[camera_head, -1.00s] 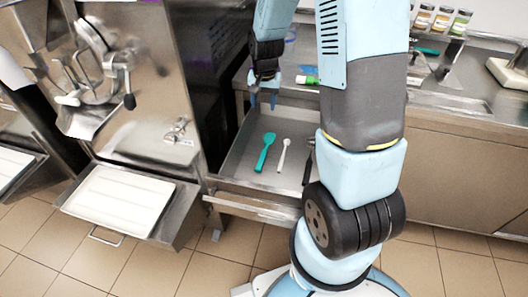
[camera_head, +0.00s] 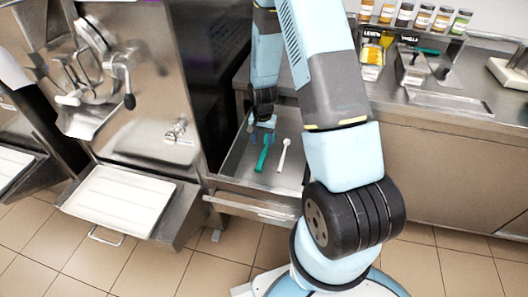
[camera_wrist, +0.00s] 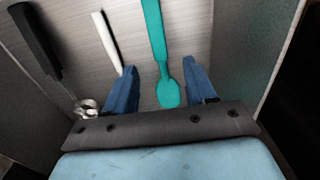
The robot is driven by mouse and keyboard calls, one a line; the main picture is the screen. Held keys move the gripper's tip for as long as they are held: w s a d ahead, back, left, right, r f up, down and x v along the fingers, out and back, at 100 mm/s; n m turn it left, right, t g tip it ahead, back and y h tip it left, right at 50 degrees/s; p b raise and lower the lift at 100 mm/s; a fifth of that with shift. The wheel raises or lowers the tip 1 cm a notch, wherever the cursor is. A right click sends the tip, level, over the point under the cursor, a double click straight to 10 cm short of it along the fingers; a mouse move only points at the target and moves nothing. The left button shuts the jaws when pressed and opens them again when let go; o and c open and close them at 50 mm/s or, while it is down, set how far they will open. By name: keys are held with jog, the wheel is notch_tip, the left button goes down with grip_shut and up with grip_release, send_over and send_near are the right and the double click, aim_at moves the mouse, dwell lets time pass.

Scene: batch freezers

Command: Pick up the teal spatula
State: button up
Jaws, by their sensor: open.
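The teal spatula (camera_head: 262,157) lies in an open metal drawer (camera_head: 235,166), left of a white spoon-like utensil (camera_head: 283,155). My gripper (camera_head: 262,138) is over the drawer at the spatula's far end. In the wrist view the teal spatula (camera_wrist: 158,45) runs between the two open blue fingers of my gripper (camera_wrist: 162,85), with its rounded end near the palm. The fingers are apart from it on both sides, and nothing is held. I cannot tell the exact height of the fingertips above the drawer floor.
In the wrist view the white utensil (camera_wrist: 106,40) lies just left of the left finger. A black-handled tool (camera_wrist: 38,42) lies farther left, and the drawer's side wall (camera_wrist: 250,60) rises on the right. A metal machine (camera_head: 140,90) stands left of the drawer.

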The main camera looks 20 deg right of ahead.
aim_at(264, 152)
jog(key=shift+f, duration=1.5)
jog(key=f, duration=0.4)
jog(key=shift+w+d, duration=0.3)
jog(key=shift+w, duration=0.1)
jog(key=shift+f, duration=0.6)
grip_shut()
